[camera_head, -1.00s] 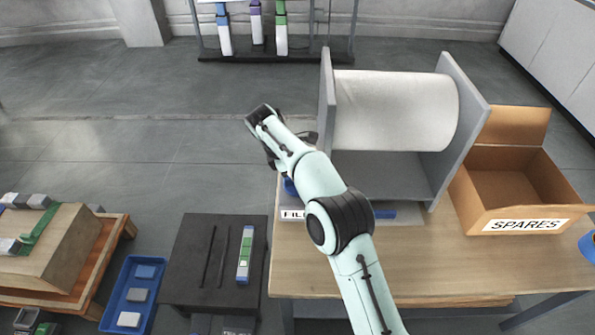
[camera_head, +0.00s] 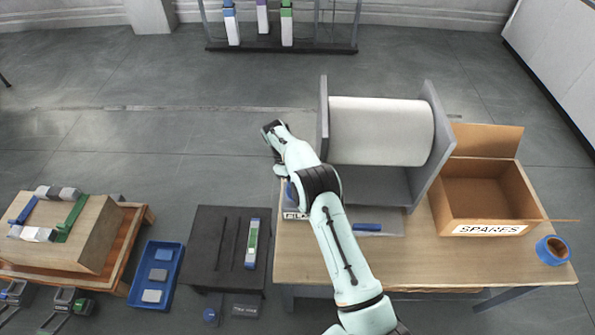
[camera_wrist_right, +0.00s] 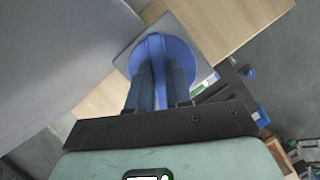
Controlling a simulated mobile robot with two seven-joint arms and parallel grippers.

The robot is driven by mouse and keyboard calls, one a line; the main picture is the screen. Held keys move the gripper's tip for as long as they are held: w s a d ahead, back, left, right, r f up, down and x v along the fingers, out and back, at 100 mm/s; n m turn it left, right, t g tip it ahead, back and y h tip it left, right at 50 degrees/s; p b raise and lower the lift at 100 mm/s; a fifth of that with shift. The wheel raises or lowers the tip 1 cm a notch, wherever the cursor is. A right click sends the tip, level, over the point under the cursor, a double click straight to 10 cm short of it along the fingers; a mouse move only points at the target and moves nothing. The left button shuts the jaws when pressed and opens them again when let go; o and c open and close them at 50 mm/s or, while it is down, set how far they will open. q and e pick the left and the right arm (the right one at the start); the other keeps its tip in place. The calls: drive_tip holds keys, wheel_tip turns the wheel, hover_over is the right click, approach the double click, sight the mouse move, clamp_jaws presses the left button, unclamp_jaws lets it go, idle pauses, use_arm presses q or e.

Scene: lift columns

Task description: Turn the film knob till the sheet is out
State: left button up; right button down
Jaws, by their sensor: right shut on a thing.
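The film roll (camera_head: 380,130) is a wide white cylinder between two grey side plates of a stand on the wooden table. The film knob is a round blue disc with a raised grip bar; in the right wrist view the knob (camera_wrist_right: 182,55) is in front of a grey plate. My right gripper (camera_wrist_right: 158,82) is shut on the grip bar, one dark finger on each side. In the head view my arm mostly hides the knob (camera_head: 289,192) at the stand's left. I cannot make out a loose sheet. My left gripper is not in view.
A SPARES box (camera_head: 487,231) stands open at right, with a blue tape roll (camera_head: 551,250) beside it. A blue strip (camera_head: 367,227) lies before the roll. A black stand (camera_head: 205,270), blue tray (camera_head: 136,290) and wooden block (camera_head: 100,240) are at left.

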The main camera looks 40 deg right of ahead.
drive_tip(key=m+p, duration=0.1)
drive_tip(key=m+y+p, duration=0.1)
drive_tip(key=m, duration=0.1)
drive_tip(key=shift+w+d+r+m+y+p, duration=0.15)
drive_tip(key=shift+w+r+m+y+p, duration=0.15)
drive_tip(key=shift+m+p, duration=0.1)
drive_tip(key=shift+s+f+m+y, duration=0.1)
drive_tip(key=shift+f+m+y, duration=0.15)
drive_tip(key=shift+m, duration=0.65)
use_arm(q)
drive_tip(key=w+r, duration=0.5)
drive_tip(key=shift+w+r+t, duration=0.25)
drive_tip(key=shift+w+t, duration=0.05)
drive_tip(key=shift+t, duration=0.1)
use_arm(e)
drive_tip(key=shift+s+d+m+t+y, duration=0.15)
drive_tip(key=shift+m+y, duration=0.3)
drive_tip(key=shift+m, duration=0.55)
drive_tip(key=shift+a+m+t+y, duration=0.15)
drive_tip(key=shift+m+y, duration=0.25)
drive_tip(key=shift+m, duration=0.6)
drive_tip(key=shift+d, duration=0.1)
drive_tip(key=c, duration=1)
unclamp_jaws()
drive_tip(key=shift+c, duration=0.2)
drive_tip(key=v, duration=0.7)
drive_tip(key=shift+r, duration=0.2)
